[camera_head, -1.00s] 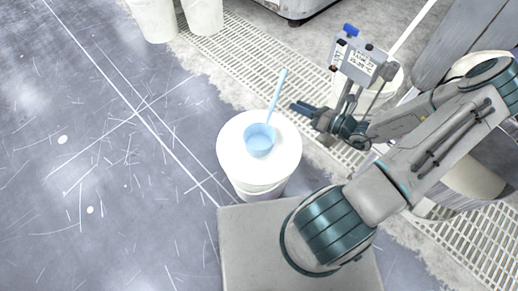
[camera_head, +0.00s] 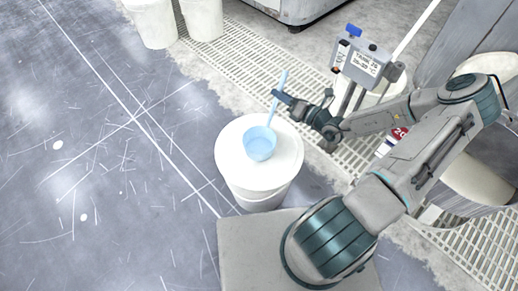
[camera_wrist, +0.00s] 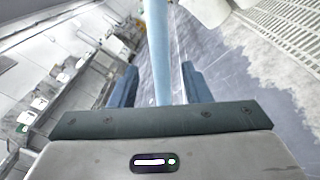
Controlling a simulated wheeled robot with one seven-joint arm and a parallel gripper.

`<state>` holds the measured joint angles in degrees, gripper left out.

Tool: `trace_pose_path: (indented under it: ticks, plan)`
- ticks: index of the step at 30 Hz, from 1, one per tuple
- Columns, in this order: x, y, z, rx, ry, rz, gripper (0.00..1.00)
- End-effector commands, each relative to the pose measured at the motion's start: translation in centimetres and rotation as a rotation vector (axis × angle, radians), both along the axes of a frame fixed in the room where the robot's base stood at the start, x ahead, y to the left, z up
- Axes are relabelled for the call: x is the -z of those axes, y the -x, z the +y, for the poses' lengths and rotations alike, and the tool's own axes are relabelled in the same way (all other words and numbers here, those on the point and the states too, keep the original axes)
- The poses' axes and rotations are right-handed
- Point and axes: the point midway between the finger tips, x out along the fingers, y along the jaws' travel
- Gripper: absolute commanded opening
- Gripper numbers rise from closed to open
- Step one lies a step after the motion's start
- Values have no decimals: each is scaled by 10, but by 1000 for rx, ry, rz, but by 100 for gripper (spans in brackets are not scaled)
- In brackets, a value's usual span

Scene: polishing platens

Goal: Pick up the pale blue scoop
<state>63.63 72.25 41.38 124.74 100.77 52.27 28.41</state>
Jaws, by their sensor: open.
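The pale blue scoop (camera_head: 260,144) rests with its bowl on the white lid of a bucket (camera_head: 230,167). Its long handle slants up and to the right. My gripper (camera_head: 282,97) is at the upper part of the handle, above and behind the bowl. In the wrist view the handle (camera_wrist: 158,50) runs up the middle, between the two dark blue fingers of my gripper (camera_wrist: 156,88). The fingers are open, with a gap visible on each side of the handle. The bowl is not visible in the wrist view.
White buckets (camera_head: 153,22) stand at the upper left beside a floor grating (camera_head: 235,55). A small device with a label (camera_head: 362,65) stands behind my gripper. A large drum stands at the right. The scratched grey floor (camera_head: 90,150) at the left is clear.

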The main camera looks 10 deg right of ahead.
Motion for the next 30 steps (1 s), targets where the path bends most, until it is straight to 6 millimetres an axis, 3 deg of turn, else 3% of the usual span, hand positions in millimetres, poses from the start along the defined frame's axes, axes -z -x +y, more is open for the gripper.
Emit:
trace_pose_path:
  ticks: [6,15,20,30]
  plan:
    - [5,-23,20,-2,0,-1,43]
    - [2,-27,23,-1,1,0,43]
    - [2,-27,23,-1,1,0,2]
    - [0,-27,23,-1,0,0,0]
